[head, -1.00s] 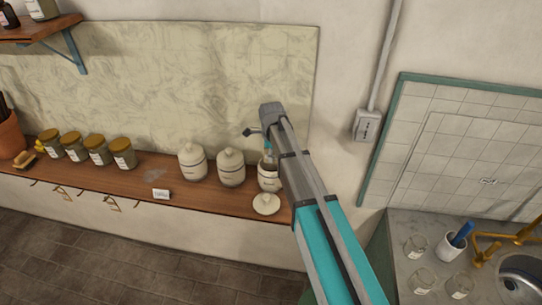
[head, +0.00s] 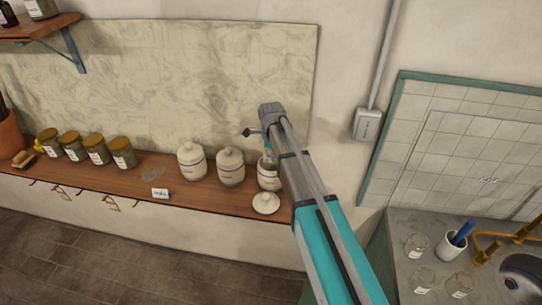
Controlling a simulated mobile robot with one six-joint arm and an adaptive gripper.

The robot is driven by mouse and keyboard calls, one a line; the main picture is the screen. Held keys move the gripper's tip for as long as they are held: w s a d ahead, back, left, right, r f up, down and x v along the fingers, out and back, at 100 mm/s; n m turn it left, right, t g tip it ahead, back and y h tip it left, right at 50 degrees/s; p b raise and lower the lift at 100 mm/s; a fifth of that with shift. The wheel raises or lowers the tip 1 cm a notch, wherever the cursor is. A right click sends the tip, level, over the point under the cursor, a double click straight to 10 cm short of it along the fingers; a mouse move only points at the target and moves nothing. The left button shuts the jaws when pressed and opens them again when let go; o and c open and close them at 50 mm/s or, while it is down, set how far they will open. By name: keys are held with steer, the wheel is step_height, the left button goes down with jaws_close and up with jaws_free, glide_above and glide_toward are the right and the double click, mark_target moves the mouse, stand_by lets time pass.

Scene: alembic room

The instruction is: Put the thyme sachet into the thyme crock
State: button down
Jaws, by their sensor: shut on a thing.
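Three cream crocks stand on the wooden shelf. The right one (head: 266,181) has no lid on and is partly covered by my arm. Its label is too small to read, so I cannot tell by name that it is the thyme crock. A pale round lid (head: 265,203) lies on the shelf in front of it. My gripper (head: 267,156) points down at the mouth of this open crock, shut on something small. I take that to be the thyme sachet, but it is mostly hidden by the gripper and the rim. I cannot tell how deep it is.
The middle crock (head: 231,168) and left crock (head: 192,162) are lidded, close to the left. The wall is close behind. A sink counter (head: 400,226) with glass jars is at the right.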

steer(key=shift+c, duration=1.9)
jaws_free()
steer(key=shift+r, duration=0.1)
steer(key=shift+r+p, duration=3.4)
steer(key=shift+p, duration=0.1)
steer(key=shift+f, duration=0.1)
steer(key=s+d+f+n+b, duration=0.8)
steer(key=s+f+n+b, duration=0.2)
steer(key=s, duration=0.1)
steer(key=s+d+f+n+b, duration=0.7)
steer(key=s+f+n+b, duration=0.3)
steer(key=s+b, duration=0.1)
steer(key=shift+s+d+f, duration=0.35)
steer(key=shift+s+f, duration=0.05)
